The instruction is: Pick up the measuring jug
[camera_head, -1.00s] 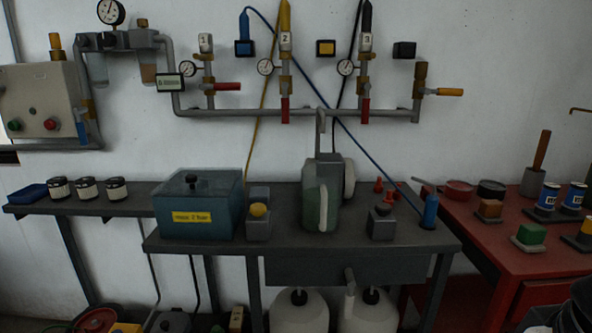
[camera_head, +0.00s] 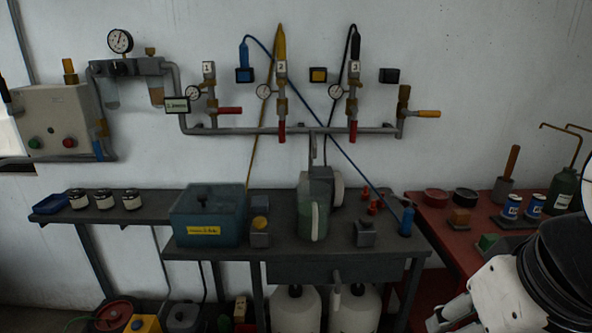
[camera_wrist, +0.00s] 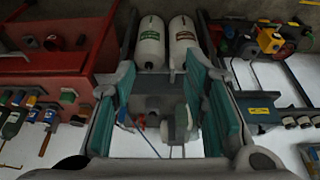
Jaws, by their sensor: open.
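The measuring jug (camera_head: 308,215) is a greenish, see-through jug with a pale handle. It stands upright on the grey workbench (camera_head: 345,252), right of the teal box, in the head view. In the wrist view, which is upside down, the likely jug (camera_wrist: 182,122) shows small and far off between the fingers. My gripper (camera_wrist: 158,75) has its teal-padded fingers spread wide with nothing between them. It is well away from the jug. My arm enters the head view at the lower right; the fingers are not clear there.
The teal box (camera_head: 207,215) stands left of the jug. A small grey block (camera_head: 365,234) and a blue bottle (camera_head: 406,221) stand to its right. A grey pump-like thing is close behind the jug. White canisters (camera_head: 294,308) are below. A red table (camera_head: 445,232) is at right.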

